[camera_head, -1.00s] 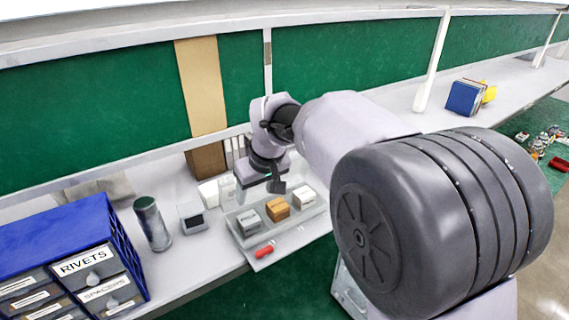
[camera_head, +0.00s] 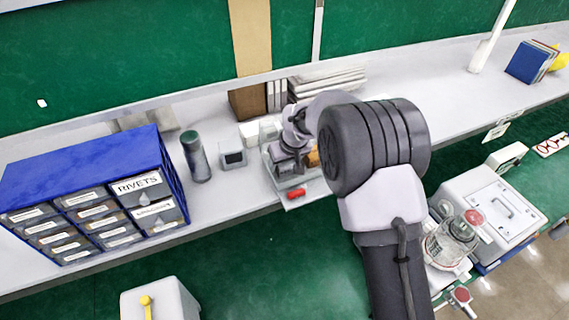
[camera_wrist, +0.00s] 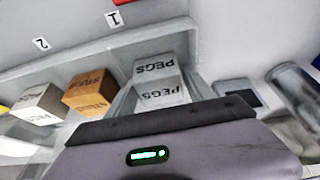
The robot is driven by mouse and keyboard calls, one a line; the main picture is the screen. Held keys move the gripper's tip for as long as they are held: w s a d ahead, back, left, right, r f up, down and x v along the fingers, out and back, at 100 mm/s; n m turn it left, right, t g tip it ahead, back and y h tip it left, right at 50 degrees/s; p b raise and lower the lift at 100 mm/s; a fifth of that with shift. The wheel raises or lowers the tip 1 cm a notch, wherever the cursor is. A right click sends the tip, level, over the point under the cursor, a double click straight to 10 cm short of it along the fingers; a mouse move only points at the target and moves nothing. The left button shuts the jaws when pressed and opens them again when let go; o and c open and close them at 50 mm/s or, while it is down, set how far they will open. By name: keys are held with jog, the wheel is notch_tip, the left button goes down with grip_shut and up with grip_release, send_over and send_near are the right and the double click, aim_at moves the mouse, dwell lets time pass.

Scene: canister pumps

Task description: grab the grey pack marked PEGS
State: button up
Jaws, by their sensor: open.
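The grey pack marked PEGS (camera_wrist: 158,69) sits in a shallow light-grey tray (camera_wrist: 75,66), upright in the wrist view, with the lettering on two of its faces. My gripper (camera_wrist: 160,98) is open, close above and in front of the pack; its dark body covers the lower part of that view. I cannot tell whether the jaws touch the pack. In the head view my gripper (camera_head: 289,166) is down over the tray's left part and hides most or all of the pack.
An orange-brown box (camera_wrist: 90,91) and a white box (camera_wrist: 39,104) stand beside the pack. A red object (camera_head: 296,193) lies at the tray's front. A dark cylinder (camera_head: 195,157), a small grey device (camera_head: 232,153) and a blue drawer cabinet (camera_head: 88,170) stand to the left.

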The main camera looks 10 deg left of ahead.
jog(key=shift+s, duration=0.1)
jog(key=shift+c, duration=0.2)
jog(key=shift+s+d+r, duration=0.1)
jog(key=c, duration=1.1)
jog(key=shift+c, duration=0.2)
